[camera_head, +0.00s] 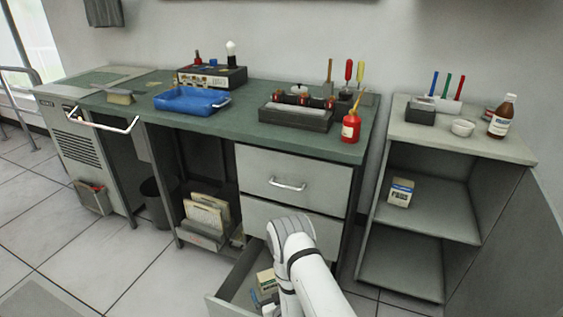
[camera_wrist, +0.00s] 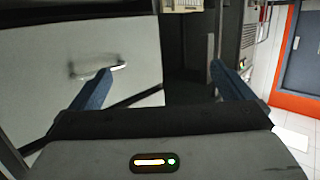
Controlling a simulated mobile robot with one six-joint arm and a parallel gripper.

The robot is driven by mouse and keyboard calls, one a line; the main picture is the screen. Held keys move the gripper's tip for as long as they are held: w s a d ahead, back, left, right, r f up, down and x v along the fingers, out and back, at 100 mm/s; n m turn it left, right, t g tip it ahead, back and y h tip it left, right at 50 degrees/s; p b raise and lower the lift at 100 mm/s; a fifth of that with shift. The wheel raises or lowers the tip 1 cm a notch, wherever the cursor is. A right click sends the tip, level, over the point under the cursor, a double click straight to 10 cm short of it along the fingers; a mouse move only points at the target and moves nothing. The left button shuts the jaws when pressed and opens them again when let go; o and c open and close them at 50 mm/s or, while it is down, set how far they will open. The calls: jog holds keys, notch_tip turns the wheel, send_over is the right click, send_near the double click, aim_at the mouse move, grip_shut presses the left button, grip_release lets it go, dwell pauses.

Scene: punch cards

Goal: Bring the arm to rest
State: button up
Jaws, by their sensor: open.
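My white arm reaches up from the bottom of the head view and bends in front of the lower drawers of the green-topped bench (camera_head: 225,124). The gripper itself is hidden behind the arm there. In the wrist view my gripper (camera_wrist: 160,88) is open, its two dark blue fingers wide apart with nothing between them. A pale drawer front with a metal handle (camera_wrist: 97,69) lies behind the left finger, and I cannot tell whether they touch.
The bottom drawer (camera_head: 226,300) is pulled out beside my arm, with small boxes (camera_head: 265,280) inside. The upper drawer (camera_head: 292,183) is shut. A grey shelf unit (camera_head: 412,268) stands at the right. A blue tray (camera_head: 190,101) and a red bottle (camera_head: 350,128) sit on the bench. Open floor lies at the left.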

jog(key=w+d+r+m+g+h+p, duration=0.1)
jog(key=w+d+r+g+h+p, duration=0.2)
jog(key=r, duration=0.9)
jog(key=w+d+r+p, duration=0.2)
jog(key=w+r, duration=0.2)
jog(key=r, duration=0.7)
jog(key=s+d+r+m+g+h+p, duration=0.1)
jog(key=s+d+r+g+p, duration=0.2)
jog(key=r, duration=0.8)
jog(key=s+d+r+m+g+h+p, duration=0.15)
jog(key=s+d+r, duration=0.25)
jog(key=s+r, duration=0.4)
jog(key=s+d+r+g+p, duration=0.1)
jog(key=s+d+r+p, duration=0.3)
jog(key=r, duration=0.5)
jog(key=s+d+r+g, duration=0.1)
jog(key=s+r, duration=0.2)
jog(key=s, duration=0.3)
jog(key=s+d+r+g+p, duration=0.1)
jog(key=s+r, duration=0.1)
jog(key=s, duration=0.4)
jog(key=s+d+r+m+g, duration=0.1)
jog(key=s+r, duration=0.2)
jog(key=s, duration=0.3)
jog(key=shift+s+r+h+p, duration=0.3)
jog(key=shift+s+h, duration=0.05)
jog(key=shift+s, duration=0.05)
jog(key=shift+g, duration=0.25)
jog(key=shift+c, duration=0.2)
